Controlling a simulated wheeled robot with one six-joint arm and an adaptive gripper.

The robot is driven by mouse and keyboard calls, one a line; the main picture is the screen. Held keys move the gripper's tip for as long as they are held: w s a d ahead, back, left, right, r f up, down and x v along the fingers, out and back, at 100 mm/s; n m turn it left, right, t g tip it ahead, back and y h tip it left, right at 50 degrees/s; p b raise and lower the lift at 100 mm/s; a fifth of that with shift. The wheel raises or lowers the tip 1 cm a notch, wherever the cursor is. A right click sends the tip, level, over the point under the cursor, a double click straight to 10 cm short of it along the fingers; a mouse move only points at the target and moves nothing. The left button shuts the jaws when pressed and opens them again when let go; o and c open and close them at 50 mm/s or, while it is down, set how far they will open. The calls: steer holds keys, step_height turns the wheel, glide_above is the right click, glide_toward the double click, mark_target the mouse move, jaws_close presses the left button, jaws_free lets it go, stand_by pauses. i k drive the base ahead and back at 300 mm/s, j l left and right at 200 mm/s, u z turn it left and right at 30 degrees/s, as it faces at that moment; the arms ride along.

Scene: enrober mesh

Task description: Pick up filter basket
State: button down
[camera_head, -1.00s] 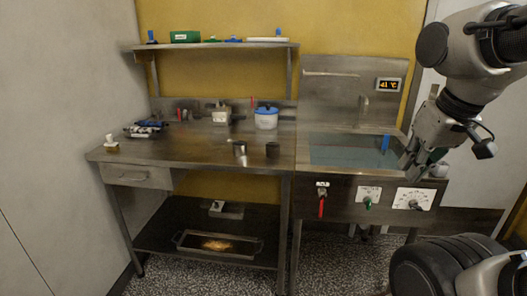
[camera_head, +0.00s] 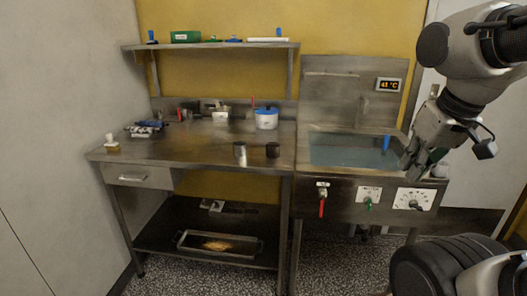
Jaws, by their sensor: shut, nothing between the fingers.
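I cannot tell for sure which thing is the filter basket. Two small cup-like things stand near the front of the steel table: a metallic cup (camera_head: 240,149) and a dark cup (camera_head: 273,150) to its right. They stand upright and apart. My gripper (camera_head: 413,165) is at the right, over the right end of the sink unit, well away from both cups. It is shut and empty. My own wrist partly hides its fingers.
The sink (camera_head: 350,151) with bluish liquid lies between the cups and my gripper, with a blue item (camera_head: 386,142) at its edge. A white pot with a blue lid (camera_head: 266,118) stands behind the cups. The table (camera_head: 195,153) left of the cups is clear.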

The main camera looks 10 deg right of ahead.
mark_target(272, 149)
steer(key=i, duration=0.95)
steer(key=j+u, duration=0.05)
